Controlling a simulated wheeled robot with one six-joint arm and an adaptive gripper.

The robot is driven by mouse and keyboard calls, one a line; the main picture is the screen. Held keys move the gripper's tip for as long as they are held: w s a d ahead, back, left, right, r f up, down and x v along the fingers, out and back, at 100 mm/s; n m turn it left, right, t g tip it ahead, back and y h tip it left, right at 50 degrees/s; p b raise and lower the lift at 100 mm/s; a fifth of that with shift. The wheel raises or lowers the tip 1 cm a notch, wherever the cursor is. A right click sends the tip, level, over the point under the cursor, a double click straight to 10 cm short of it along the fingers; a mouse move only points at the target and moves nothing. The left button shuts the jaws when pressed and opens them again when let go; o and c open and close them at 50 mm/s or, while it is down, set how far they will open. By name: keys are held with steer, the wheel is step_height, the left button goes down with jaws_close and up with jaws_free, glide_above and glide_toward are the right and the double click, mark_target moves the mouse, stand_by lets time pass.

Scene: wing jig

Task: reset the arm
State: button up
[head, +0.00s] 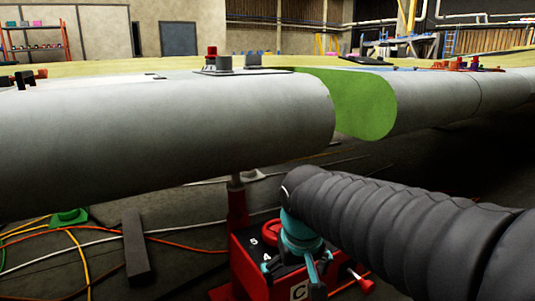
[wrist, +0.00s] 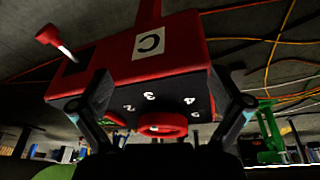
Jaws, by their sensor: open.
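My gripper (head: 293,268) is teal and hangs from my black sleeved arm at lower right in the head view. It is in front of a red box (head: 243,262) with a black numbered face. In the wrist view my gripper (wrist: 165,82) has its two fingers spread apart, with nothing held between them. The red box (wrist: 190,42) fills the space beyond the fingers and bears a white "C" label. A round red knob (wrist: 163,124) on its numbered face lies between the fingers; I cannot tell whether they touch it. The knob (head: 264,232) is partly hidden in the head view.
A large grey wing section (head: 160,130) spans above the box, with a green end face (head: 360,105) to its right. A red lever (wrist: 48,35) sticks out of the box. Orange and yellow cables and a dark block (head: 137,250) lie on the floor at left.

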steer(key=s+d+f+m+t, duration=0.2)
steer(key=s+d, duration=0.8)
steer(key=s, duration=0.2)
steer(key=shift+s+f, duration=0.2)
steer(key=shift+s, duration=0.15)
steer(key=shift+d, duration=0.1)
steer(key=shift+c, duration=0.2)
